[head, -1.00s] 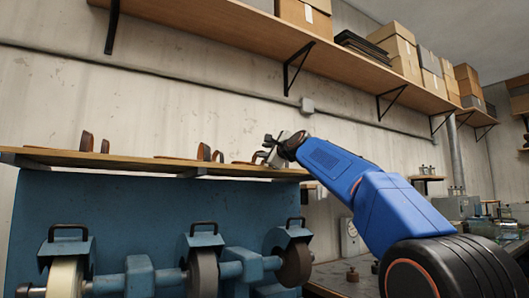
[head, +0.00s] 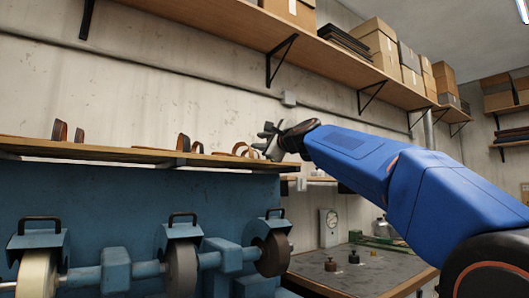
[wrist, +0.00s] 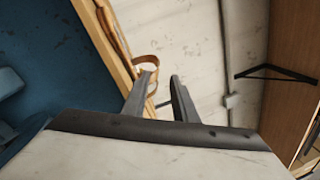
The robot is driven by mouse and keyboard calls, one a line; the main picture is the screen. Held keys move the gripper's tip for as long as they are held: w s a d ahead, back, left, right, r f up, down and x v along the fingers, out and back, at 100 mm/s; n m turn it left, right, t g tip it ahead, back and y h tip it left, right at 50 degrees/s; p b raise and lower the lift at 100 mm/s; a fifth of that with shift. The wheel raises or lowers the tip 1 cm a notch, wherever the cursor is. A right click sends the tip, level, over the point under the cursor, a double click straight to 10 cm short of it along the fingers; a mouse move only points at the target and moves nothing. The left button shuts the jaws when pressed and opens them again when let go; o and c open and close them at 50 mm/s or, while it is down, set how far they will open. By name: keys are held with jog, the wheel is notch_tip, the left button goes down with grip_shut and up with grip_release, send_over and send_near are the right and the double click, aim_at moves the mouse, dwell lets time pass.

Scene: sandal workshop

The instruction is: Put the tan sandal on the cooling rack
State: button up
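A tan sandal (head: 241,149) with a looped strap lies at the right end of the wooden ledge above the blue machine. In the wrist view its tan strap (wrist: 147,64) arches just beyond the fingertips, near the left finger. My gripper (head: 264,140) is at the ledge's right end, close to the sandal. I cannot tell whether a finger touches the strap. I cannot make out a cooling rack in either view.
Darker brown sandals (head: 183,142) stand farther left on the ledge (head: 120,154). Below is a blue machine with grinding wheels (head: 272,254). A high shelf (head: 222,24) holds boxes. A workbench (head: 360,272) with small weights and a dial scale (head: 329,227) is at right.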

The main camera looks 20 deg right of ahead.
jog(key=shift+s, duration=0.1)
jog(key=s+a+f+n+g+h, duration=0.1)
jog(key=s+f+n+g, duration=0.25)
jog(key=s+f, duration=0.6)
jog(key=s+f+n+g, duration=0.2)
jog(key=s+f+n, duration=0.25)
jog(key=f, duration=0.95)
jog(key=s+a+f+n+g+h, duration=0.1)
jog(key=s+f+n+g, duration=0.4)
jog(key=f, duration=0.7)
jog(key=s+d+f+n+g+h, duration=0.1)
jog(key=s+d+f+n+g, duration=0.1)
jog(key=s+f, duration=1.1)
jog(key=s+d+f+n+g+h, duration=0.2)
jog(key=s+d+f+n, duration=0.2)
jog(key=s+f, duration=0.9)
notch_tip(320, 180, down, 5)
jog(key=shift+f+n, duration=0.2)
jog(key=shift+n, duration=0.6)
